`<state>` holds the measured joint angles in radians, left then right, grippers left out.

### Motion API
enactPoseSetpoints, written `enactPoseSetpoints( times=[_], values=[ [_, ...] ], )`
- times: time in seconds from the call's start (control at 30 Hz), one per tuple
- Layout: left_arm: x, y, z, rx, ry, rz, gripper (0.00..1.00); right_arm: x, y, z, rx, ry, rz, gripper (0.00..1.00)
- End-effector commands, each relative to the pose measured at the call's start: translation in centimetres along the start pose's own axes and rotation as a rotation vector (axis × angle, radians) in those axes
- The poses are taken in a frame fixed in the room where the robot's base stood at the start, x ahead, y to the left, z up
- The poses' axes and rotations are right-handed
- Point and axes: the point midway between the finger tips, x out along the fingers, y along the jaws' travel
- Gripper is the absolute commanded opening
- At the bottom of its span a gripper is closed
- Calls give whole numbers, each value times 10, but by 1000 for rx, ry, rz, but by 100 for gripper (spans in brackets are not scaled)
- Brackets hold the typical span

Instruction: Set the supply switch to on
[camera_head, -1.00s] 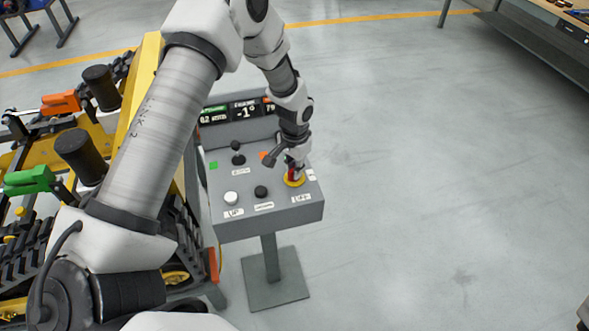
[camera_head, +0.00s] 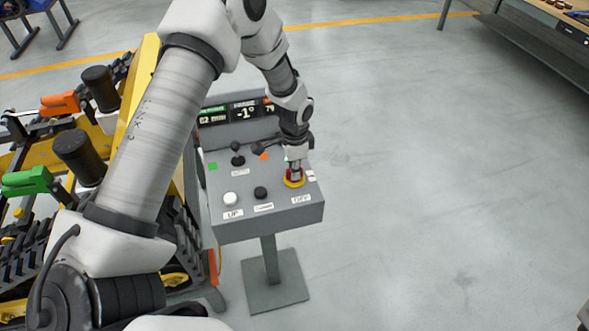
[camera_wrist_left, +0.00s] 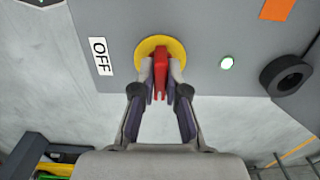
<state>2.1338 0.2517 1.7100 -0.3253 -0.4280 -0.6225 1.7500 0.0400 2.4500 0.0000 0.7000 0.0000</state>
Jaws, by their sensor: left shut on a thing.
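The supply switch is a red handle (camera_head: 292,174) on a round yellow plate (camera_head: 294,183), at the right side of the grey control panel (camera_head: 264,222). In the left wrist view the red handle (camera_wrist_left: 161,74) stands in front of the yellow plate (camera_wrist_left: 148,47), with a white OFF label (camera_wrist_left: 100,57) to its left. My left gripper (camera_head: 294,168) is shut on the red handle, with one finger on each side. My right gripper is in neither view.
The panel also has a white button (camera_head: 231,198), a black button (camera_head: 261,192) and a black joystick (camera_head: 237,158). A display (camera_head: 240,112) stands behind. Yellow tracked machinery (camera_head: 140,85) is at left. The floor (camera_head: 440,180) to the right is clear.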

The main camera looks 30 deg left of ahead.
Motion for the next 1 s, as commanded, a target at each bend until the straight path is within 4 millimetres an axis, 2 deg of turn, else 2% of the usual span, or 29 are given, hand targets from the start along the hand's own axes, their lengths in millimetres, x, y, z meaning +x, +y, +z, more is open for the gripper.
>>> enactPoseSetpoints(
  times=[0.3,0.33,0.4,0.77,0.87,1.0],
  values=[
    [3,3,3,1,-9,9,0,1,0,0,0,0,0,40],
    [3,3,3,1,-9,9,16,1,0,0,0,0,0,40],
    [3,3,3,1,-8,8,38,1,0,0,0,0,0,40],
    [-4,1,1,1,-2,2,38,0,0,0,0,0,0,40],
    [-19,0,0,0,0,1,38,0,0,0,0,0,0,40],
    [-54,0,0,1,1,0,38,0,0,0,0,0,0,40]
  ],
)
